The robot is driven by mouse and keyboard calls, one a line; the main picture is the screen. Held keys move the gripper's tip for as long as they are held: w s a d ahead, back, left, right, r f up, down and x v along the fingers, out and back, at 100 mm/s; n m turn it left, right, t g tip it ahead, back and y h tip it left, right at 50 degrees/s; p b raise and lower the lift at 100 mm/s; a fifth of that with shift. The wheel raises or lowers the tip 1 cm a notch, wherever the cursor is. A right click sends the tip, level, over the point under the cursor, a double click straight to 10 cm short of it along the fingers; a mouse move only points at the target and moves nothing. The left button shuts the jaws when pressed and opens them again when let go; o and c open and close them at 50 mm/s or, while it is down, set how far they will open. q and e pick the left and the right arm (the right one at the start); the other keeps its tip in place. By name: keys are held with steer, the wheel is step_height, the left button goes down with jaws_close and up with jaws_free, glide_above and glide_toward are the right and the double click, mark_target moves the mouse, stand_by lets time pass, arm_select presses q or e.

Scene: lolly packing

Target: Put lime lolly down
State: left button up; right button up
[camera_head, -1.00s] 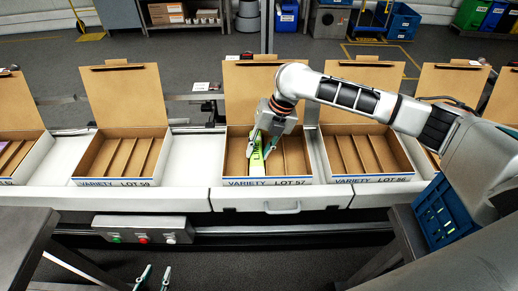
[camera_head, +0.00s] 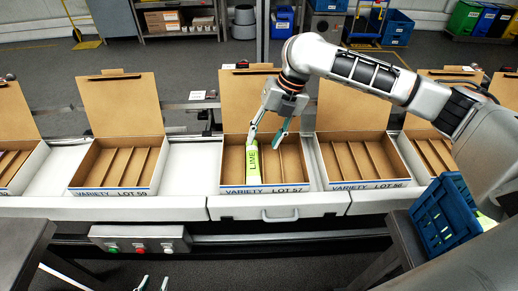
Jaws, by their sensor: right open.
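The lime lolly (camera_head: 253,166), a bright green pack marked LIME, lies lengthwise in the open cardboard box LOT 57 (camera_head: 233,190). It is left of the box's middle, its near end by the front wall; I cannot tell whether it is flat on the floor. My left gripper (camera_head: 153,284) shows only as two separated fingertips at the bottom edge, far from the box and empty.
Open divided boxes LOT 59 (camera_head: 77,190) and LOT 56 (camera_head: 338,185) stand on either side on the white conveyor (camera_head: 188,170). Their raised lids stand behind them. A blue crate (camera_head: 445,215) is at right. A button panel (camera_head: 140,238) is in front.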

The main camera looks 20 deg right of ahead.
steer(key=v, duration=0.3)
steer(key=shift+d+r, duration=0.1)
steer(key=shift+r, duration=0.3)
steer(key=shift+s+f, duration=0.1)
stand_by(0.5)
